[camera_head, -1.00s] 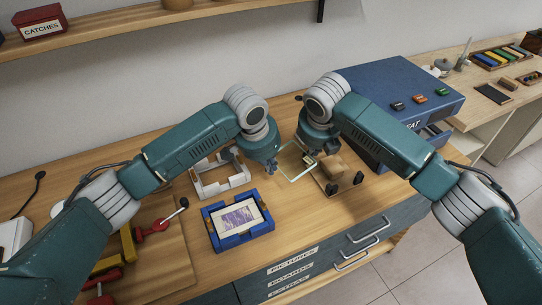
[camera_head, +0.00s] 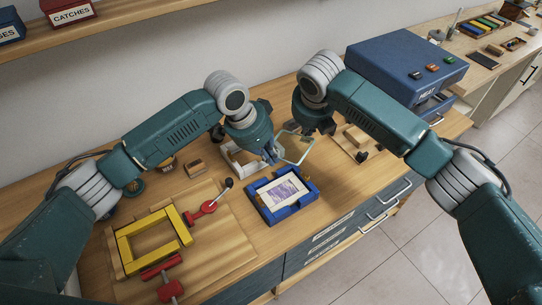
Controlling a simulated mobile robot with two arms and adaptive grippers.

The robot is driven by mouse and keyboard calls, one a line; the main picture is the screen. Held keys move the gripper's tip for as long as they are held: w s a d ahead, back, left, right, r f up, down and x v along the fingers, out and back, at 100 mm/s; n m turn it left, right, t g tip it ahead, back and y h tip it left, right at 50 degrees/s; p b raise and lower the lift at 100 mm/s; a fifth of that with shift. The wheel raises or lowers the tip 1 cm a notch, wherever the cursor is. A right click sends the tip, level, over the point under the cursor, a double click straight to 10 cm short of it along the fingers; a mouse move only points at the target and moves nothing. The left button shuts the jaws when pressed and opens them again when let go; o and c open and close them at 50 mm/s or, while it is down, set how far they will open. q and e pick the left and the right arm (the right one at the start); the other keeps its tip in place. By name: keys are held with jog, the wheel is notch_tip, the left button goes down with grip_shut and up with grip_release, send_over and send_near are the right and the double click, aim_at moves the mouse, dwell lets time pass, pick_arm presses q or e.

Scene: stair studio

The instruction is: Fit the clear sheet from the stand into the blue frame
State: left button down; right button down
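The blue frame (camera_head: 262,207) lies on the bench with a purple-and-white picture (camera_head: 281,191) in it. The clear sheet (camera_head: 297,149), with pale greenish edges, is tilted above and behind the frame. My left gripper (camera_head: 273,156) is at the sheet's left edge and appears shut on it. My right gripper (camera_head: 312,127) is at the sheet's upper right; its fingertips are too dark and small to tell their grip. The stand (camera_head: 349,147), with a wooden block and dark knobs, is to the right, apart from the sheet.
A white bracket-like holder (camera_head: 236,160) stands behind my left gripper. A yellow frame (camera_head: 126,247) and red clamps (camera_head: 201,216) lie on a wooden board at left. A blue heat box (camera_head: 400,65) stands at back right. The bench's front edge is close to the blue frame.

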aim_at(266, 196)
pick_arm(q)
jog(key=shift+a+b+x, duration=0.1)
jog(key=shift+b+x, duration=0.65)
jog(key=shift+b, duration=0.1)
jog(key=shift+a+b+x, duration=0.15)
jog(key=shift+b+x, duration=0.6)
jog(key=shift+b, duration=0.05)
jog(key=shift+f, duration=0.3)
jog(key=shift+s+f, duration=0.15)
jog(key=shift+f, duration=1.25)
jog(key=shift+a+f, duration=0.15)
jog(key=shift+f, duration=0.1)
jog(key=shift+s+a+f, duration=0.1)
jog(key=shift+s+f, duration=0.05)
jog(key=shift+s+a+f+p, duration=0.1)
jog(key=shift+s+a+p, duration=0.1)
jog(key=shift+s+p, duration=0.35)
jog(key=shift+s+a+f+p, duration=0.1)
jog(key=shift+s+a+p, duration=0.15)
jog(key=shift+s+p, duration=0.65)
jog(key=shift+s+a+r+p, duration=0.1)
jog(key=shift+s+a+p, duration=0.15)
jog(key=shift+s+p, duration=0.65)
jog(key=shift+s+a+f+p, duration=0.1)
jog(key=shift+s+a+p, duration=0.15)
jog(key=shift+s+p, duration=0.65)
jog(key=shift+s+a+p, duration=0.1)
jog(key=shift+s+p, duration=0.35)
jog(key=shift+s, duration=0.05)
